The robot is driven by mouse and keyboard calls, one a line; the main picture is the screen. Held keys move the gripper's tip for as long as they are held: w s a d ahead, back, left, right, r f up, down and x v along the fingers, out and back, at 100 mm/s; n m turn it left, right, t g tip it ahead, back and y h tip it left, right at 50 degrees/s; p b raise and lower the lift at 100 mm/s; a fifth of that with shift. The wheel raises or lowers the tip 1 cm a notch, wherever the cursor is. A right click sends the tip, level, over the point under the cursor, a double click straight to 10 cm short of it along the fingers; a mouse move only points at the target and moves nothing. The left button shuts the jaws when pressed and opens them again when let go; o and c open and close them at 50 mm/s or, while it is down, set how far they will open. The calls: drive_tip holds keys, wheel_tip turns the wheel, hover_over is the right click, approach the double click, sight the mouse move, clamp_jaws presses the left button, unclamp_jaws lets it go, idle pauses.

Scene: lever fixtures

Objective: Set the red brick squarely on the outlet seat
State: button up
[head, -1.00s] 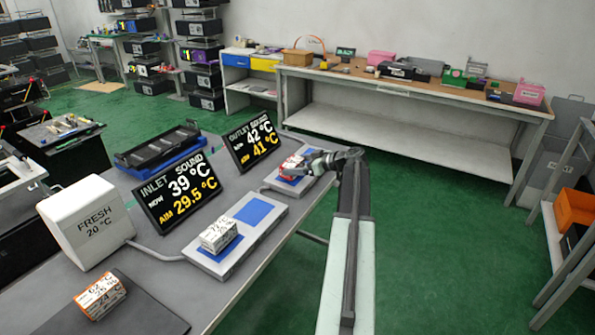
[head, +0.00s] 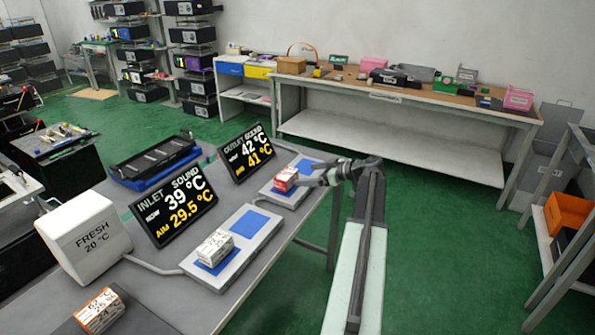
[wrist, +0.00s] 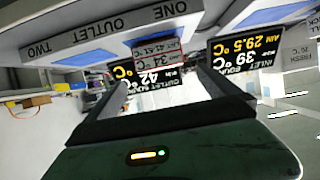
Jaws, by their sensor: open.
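The red brick (head: 286,179), red with a white printed face, stands upright on the near blue pad of the outlet plate (head: 272,198), beside the outlet display (head: 248,152). I cannot tell whether it is square to the pad. My gripper (head: 308,182) is open, just right of the brick, its fingers pointing at it. In the wrist view, which is upside down, the brick (wrist: 158,52) shows between and beyond the spread jaws (wrist: 160,88), under the outlet plate's printed edge. The pad under the brick is partly hidden.
The inlet plate (head: 240,268) holds a white brick (head: 215,246) on its near pad; its far pad is bare. An orange brick (head: 99,311) lies on a dark mat at the front. The inlet display (head: 174,205) and white FRESH box (head: 84,238) stand left.

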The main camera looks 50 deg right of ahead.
drive_tip(key=v, duration=0.3)
drive_tip(key=shift+s+r+p, duration=0.1)
drive_tip(key=shift+s+p, duration=0.1)
drive_tip(key=shift+p, duration=0.15)
